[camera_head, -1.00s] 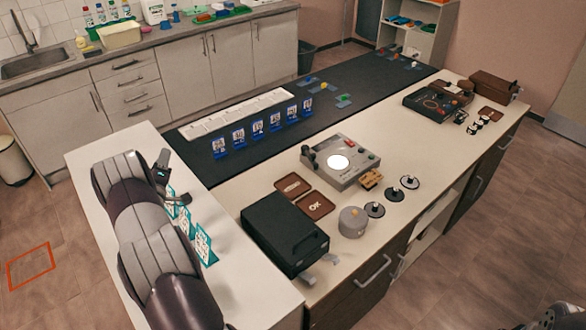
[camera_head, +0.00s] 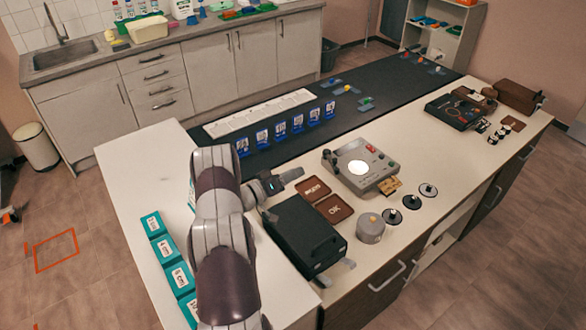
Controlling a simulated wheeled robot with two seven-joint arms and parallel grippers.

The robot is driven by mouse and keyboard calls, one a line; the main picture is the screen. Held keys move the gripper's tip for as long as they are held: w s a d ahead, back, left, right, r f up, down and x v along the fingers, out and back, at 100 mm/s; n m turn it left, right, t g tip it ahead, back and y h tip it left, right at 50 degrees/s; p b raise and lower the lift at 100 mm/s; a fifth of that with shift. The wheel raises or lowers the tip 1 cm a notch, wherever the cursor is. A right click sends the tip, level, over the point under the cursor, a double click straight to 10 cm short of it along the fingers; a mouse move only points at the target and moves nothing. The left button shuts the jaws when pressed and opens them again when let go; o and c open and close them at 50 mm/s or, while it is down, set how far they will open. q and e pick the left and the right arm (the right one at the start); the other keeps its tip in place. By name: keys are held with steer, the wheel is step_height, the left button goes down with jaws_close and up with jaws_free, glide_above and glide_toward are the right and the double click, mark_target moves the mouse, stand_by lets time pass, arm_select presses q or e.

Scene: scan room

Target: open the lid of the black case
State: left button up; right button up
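The black case (camera_head: 303,234) lies on the white counter with its lid down. My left gripper (camera_head: 286,194) is just behind the case's far left corner. Its fingers look spread apart, one pointing right above the counter and one close to the case edge. Nothing shows between them. Whether a finger touches the case I cannot tell.
Two brown trays (camera_head: 334,208) lie right behind the case, and a grey round weight (camera_head: 370,228) stands to its right. A grey device (camera_head: 360,165) stands farther back. Teal labelled blocks (camera_head: 171,250) are left of my arm. The counter's front edge is close to the case.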

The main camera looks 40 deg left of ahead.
arm_select(q)
steer(key=shift+w+f, duration=0.1)
steer(key=shift+w, duration=0.1)
jaws_close()
steer(key=c, duration=0.6)
jaws_free()
steer(key=shift+c, duration=0.2)
steer(key=o, duration=0.6)
steer(key=shift+o, duration=0.2)
steer(key=b+v, duration=0.5)
steer(key=v, duration=0.7)
steer(key=shift+s+b, duration=0.3)
steer(key=shift+s, duration=0.05)
